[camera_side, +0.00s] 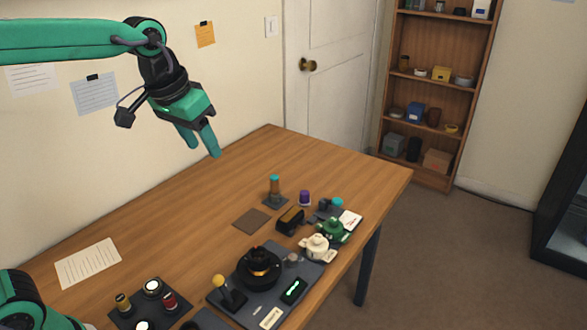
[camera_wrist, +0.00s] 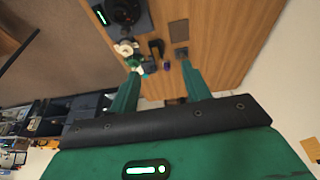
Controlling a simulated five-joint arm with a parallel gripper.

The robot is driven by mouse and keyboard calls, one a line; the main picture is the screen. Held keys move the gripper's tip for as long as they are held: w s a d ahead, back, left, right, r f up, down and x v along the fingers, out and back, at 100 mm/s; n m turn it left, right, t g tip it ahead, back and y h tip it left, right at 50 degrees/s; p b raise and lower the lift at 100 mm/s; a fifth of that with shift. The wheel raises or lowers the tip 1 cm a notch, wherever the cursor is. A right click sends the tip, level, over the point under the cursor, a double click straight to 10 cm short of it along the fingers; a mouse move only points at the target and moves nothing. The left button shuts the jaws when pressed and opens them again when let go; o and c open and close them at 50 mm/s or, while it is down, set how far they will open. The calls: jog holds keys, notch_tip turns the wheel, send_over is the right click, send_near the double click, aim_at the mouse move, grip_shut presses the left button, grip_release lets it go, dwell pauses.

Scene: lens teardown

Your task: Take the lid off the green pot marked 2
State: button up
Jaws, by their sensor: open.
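The green pot (camera_side: 333,231) stands near the right edge of the table, beside a small white card. A lid seems to sit on it; any number on it is too small to read. It looks small in the wrist view (camera_wrist: 133,62). A cream pot (camera_side: 317,248) stands just in front of it. My gripper (camera_side: 203,150) is open and empty, high above the back left of the table and well apart from the pots. In the wrist view its two fingers (camera_wrist: 161,76) are spread apart.
A black round device (camera_side: 260,267) sits on a dark mat with a yellow-knobbed lever (camera_side: 219,281). A black block (camera_side: 291,220), purple-topped jar (camera_side: 305,198) and orange cylinder (camera_side: 274,187) stand near the pots. The table's back left is mostly clear.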

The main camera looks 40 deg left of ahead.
jog(key=w+d+f+g, duration=0.1)
jog(key=w+d, duration=0.3)
jog(key=w, duration=0.5)
jog(key=g, duration=0.3)
send_over(334, 219)
notch_tip(334, 219, down, 16)
jog(key=f, duration=0.1)
jog(key=shift+w+d+f, duration=0.15)
jog(key=shift+f, duration=1.45)
jog(key=shift+f, duration=0.15)
jog(key=shift+s+f, duration=0.2)
jog(key=shift+f, duration=2.25)
jog(key=shift+c, duration=0.5)
grip_shut()
